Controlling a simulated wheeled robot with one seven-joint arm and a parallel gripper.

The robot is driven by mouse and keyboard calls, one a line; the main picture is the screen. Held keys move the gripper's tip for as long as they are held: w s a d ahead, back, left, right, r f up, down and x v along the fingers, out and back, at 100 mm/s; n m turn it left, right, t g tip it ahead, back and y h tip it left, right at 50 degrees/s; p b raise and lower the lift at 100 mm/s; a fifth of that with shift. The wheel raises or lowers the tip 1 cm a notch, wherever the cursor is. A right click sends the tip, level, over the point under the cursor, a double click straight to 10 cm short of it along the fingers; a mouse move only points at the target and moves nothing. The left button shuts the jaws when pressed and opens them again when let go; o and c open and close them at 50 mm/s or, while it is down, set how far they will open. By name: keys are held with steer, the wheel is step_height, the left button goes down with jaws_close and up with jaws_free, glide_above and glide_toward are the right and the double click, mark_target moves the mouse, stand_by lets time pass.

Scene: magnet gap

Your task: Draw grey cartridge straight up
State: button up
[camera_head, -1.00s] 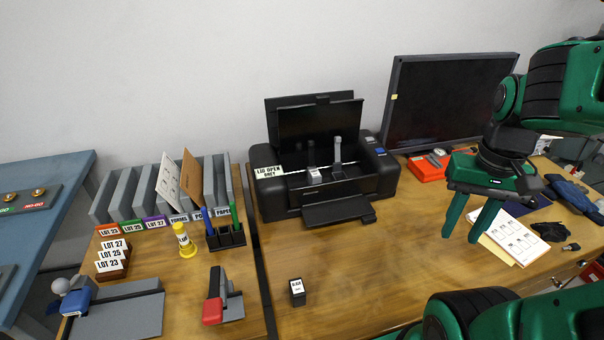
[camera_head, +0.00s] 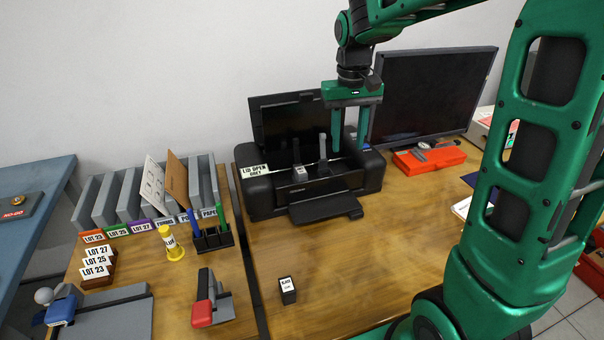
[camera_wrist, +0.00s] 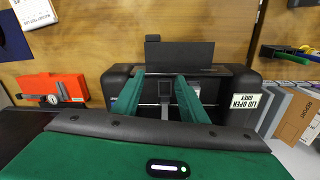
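The black printer (camera_head: 258,195) stands with its lid up. In its bay sits a small grey block (camera_head: 300,174) with a pale label, which looks like the grey cartridge, and a taller light-grey upright piece (camera_head: 323,152) stands to its right. My gripper (camera_head: 349,150) is open, pointing down over the right part of the bay, with its two green fingers apart. In the head view nothing shows between the fingers. The wrist view shows my gripper (camera_wrist: 158,95) above the bay, its fingers spread; contact with anything there cannot be told.
A black cartridge (camera_head: 287,290) stands on the wooden table in front of the printer. A monitor (camera_head: 432,95) and a red case (camera_head: 430,158) are to the right. File holders (camera_head: 100,205) and a pen holder (camera_head: 213,238) are at left. The printer's raised lid is close behind my fingers.

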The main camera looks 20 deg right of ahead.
steer(key=n, duration=0.2)
glide_above(301, 170)
step_height(301, 170, down, 3)
steer(key=shift+f, duration=5.1)
steer(key=shift+c, duration=0.6)
steer(key=c, duration=0.6)
steer(key=shift+r, duration=3.55)
steer(key=shift+c, duration=0.2)
